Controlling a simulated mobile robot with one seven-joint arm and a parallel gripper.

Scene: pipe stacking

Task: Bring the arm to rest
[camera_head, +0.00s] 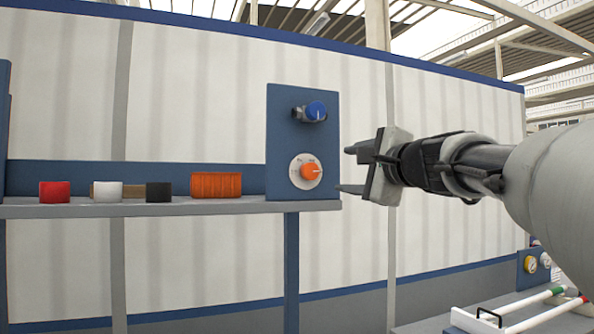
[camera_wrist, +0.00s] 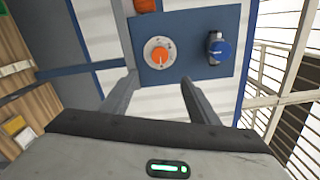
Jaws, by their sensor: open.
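My gripper (camera_head: 352,169) is at the right of the head view, level with the blue panel (camera_head: 280,115) and to its right, fingers pointing left. Its two fingers are apart with nothing between them. In the wrist view the open fingers of my gripper (camera_wrist: 151,90) reach toward the panel (camera_wrist: 185,70). The panel carries an orange knob (camera_head: 311,171) on a white dial and a blue knob (camera_head: 316,111) above it. Both also show in the wrist view, the orange knob (camera_wrist: 160,55) and the blue knob (camera_wrist: 221,50). I cannot tell the exact gap between fingertips and panel.
A grey shelf (camera_head: 150,208) left of the panel holds a red item (camera_head: 54,191), a white one (camera_head: 108,191), a black one (camera_head: 158,191) and an orange spool (camera_head: 216,185). A bench with white rails (camera_head: 520,311) stands lower right. A corrugated wall (camera_head: 200,90) lies behind.

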